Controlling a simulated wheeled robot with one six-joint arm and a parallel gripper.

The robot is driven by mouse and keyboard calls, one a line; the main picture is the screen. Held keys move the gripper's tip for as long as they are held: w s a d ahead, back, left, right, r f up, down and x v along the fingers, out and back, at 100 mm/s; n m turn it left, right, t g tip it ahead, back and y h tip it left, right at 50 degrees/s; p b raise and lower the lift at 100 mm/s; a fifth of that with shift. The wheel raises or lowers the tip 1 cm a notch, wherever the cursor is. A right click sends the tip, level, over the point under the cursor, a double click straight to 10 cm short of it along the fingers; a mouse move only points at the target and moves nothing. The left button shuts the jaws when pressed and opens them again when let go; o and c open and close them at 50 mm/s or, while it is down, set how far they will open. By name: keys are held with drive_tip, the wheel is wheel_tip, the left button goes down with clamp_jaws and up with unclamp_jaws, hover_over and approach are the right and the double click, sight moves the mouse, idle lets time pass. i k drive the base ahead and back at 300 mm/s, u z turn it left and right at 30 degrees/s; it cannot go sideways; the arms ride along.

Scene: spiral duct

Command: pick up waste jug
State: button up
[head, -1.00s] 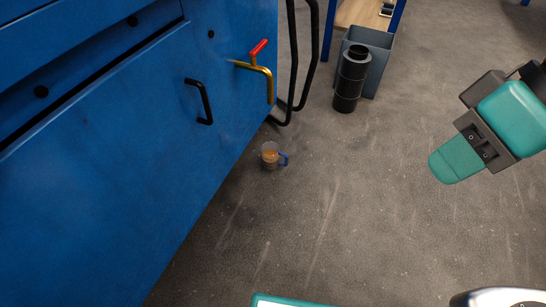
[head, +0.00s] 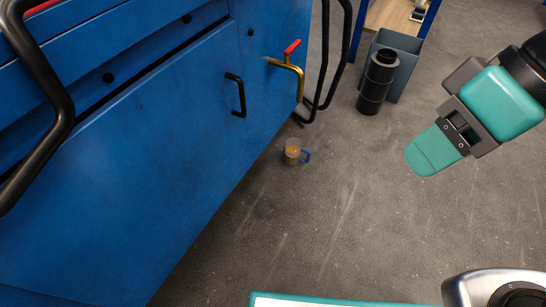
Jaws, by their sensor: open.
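The waste jug (head: 293,152) is a small clear jug with a blue handle on its right side and some orange-brown content. It stands upright on the grey floor, close to the base of the blue cabinet and below the brass tap. My gripper (head: 422,160) hangs in the air to the right of the jug in the picture, well apart from it. Its teal fingers overlap from this angle, so the gap between them is hard to see. Nothing shows in its grasp.
The blue cabinet (head: 150,170) fills the left side, with black handles and a brass tap (head: 288,66) with a red lever. A black cylindrical container (head: 376,85) and a grey bin (head: 404,62) stand at the back. The floor between jug and gripper is clear.

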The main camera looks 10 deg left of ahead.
sight(293, 149)
drive_tip(key=u, duration=2.9)
drive_tip(key=k, duration=2.45)
drive_tip(key=z, duration=1.45)
drive_tip(key=i, duration=1.5)
